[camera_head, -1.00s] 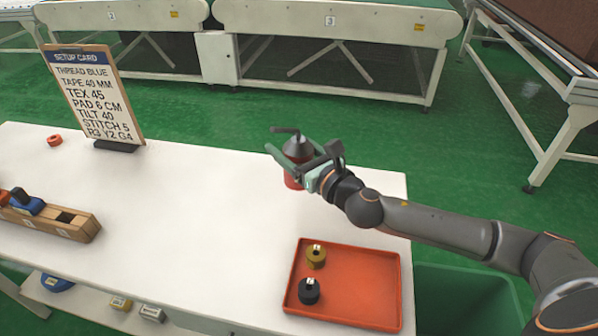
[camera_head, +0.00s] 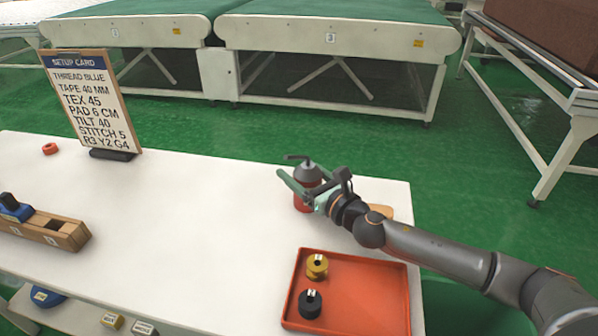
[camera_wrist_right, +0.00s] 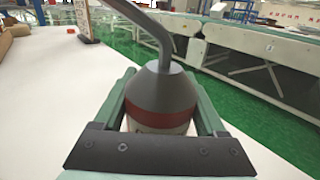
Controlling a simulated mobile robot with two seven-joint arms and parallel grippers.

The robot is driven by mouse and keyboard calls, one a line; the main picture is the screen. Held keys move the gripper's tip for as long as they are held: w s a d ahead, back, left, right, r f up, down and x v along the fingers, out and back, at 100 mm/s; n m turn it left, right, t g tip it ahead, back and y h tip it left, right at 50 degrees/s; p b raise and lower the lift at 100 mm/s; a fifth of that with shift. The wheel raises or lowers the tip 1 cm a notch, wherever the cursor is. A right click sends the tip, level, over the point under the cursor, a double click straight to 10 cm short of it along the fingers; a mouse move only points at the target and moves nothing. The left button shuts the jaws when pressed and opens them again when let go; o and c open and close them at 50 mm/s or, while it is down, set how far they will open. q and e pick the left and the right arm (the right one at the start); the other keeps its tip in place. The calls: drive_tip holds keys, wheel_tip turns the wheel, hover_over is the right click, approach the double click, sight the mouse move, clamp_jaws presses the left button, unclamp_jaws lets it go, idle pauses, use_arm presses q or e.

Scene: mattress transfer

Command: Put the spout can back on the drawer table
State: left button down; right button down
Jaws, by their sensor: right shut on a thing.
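My left gripper is not in view.
A setup card (camera_head: 92,105) stands at the back left. The table's middle is clear.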

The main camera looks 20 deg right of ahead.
sight(316, 186)
drive_tip(key=shift+c, duration=1.6)
unclamp_jaws()
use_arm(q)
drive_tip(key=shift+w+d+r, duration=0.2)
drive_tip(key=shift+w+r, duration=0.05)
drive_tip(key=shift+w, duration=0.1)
use_arm(e)
drive_tip(key=o, duration=0.3)
drive_tip(key=shift+s+d, duration=0.1)
drive_tip(key=shift+s, duration=0.2)
drive_tip(key=v, duration=0.9)
drive_tip(key=shift+s+b, duration=0.15)
drive_tip(key=shift+b, duration=0.25)
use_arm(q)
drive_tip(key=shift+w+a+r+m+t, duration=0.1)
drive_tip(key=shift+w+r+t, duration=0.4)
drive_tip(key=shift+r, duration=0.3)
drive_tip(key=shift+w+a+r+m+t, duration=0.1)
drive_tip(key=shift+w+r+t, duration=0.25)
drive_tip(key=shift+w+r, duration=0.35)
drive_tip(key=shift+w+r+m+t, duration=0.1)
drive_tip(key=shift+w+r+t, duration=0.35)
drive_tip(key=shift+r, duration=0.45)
use_arm(e)
drive_tip(key=shift+v, duration=1.1)
drive_tip(key=shift+r, duration=0.15)
